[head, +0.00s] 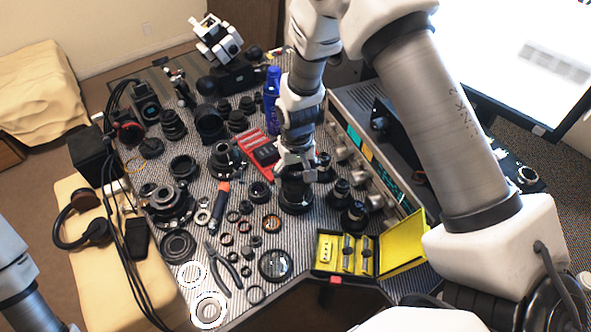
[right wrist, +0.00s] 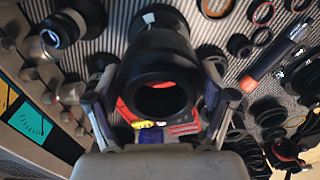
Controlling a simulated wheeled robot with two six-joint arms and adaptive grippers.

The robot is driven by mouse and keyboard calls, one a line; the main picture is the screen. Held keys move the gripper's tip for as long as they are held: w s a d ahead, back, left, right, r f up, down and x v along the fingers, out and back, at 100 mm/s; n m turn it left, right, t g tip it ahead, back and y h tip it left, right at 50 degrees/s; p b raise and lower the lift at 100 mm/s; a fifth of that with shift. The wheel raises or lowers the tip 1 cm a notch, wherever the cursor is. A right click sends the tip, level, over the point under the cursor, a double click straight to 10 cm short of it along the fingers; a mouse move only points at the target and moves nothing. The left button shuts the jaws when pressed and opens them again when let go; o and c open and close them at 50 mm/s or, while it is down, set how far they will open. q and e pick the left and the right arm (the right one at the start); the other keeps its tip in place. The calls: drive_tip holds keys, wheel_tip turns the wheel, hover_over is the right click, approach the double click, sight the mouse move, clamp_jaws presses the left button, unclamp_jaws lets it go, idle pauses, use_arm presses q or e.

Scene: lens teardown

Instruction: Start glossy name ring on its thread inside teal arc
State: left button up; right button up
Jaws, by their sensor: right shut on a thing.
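A black lens barrel (head: 297,197) stands upright on the striped mat, right of centre. My right gripper (head: 296,172) is directly above it, pointing down. In the right wrist view my right gripper (right wrist: 160,108) has a finger on each side of a glossy black ring-ended part (right wrist: 160,70) with a dark round opening. It is shut on this part, which lines up with the barrel; I cannot tell whether it touches the thread. No lettering or teal arc can be made out on the barrel. My left arm shows at the left edge, its gripper out of view.
A grey instrument (head: 355,135) with knobs and teal screens stands close on the right. An open yellow case (head: 325,252) lies in front. Several loose rings, pliers (head: 218,268) and an orange-handled screwdriver (head: 219,205) lie to the left. A blue spray can (head: 271,98) stands behind.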

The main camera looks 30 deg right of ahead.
drive_tip(key=shift+w+d+f+b, duration=0.1)
drive_tip(key=shift+w+f+b, duration=0.1)
drive_tip(key=shift+f, duration=0.3)
drive_tip(key=shift+w+d+f+b, duration=0.1)
drive_tip(key=shift+f+b, duration=0.1)
drive_tip(key=shift+f, duration=0.3)
drive_tip(key=shift+w+f, duration=0.15)
drive_tip(key=shift+f, duration=0.2)
drive_tip(key=shift+c, duration=0.6)
drive_tip(key=shift+f, duration=0.35)
drive_tip(key=shift+c, duration=1.1)
drive_tip(key=shift+s+a+f+b, duration=0.15)
drive_tip(key=shift+s+f+b, duration=0.15)
drive_tip(key=shift+f+b, duration=0.1)
drive_tip(key=shift+w+f, duration=0.2)
drive_tip(key=shift+f, duration=0.2)
use_arm(q)
drive_tip(key=f, duration=0.2)
drive_tip(key=shift+w+f, duration=0.3)
drive_tip(key=shift+w, duration=0.05)
use_arm(e)
drive_tip(key=shift+f, duration=0.1)
drive_tip(key=shift+f, duration=0.15)
use_arm(q)
drive_tip(key=shift+r+p, duration=0.3)
drive_tip(key=shift+r, duration=0.05)
use_arm(e)
drive_tip(key=shift+w+r, duration=0.1)
drive_tip(key=shift+r, duration=0.2)
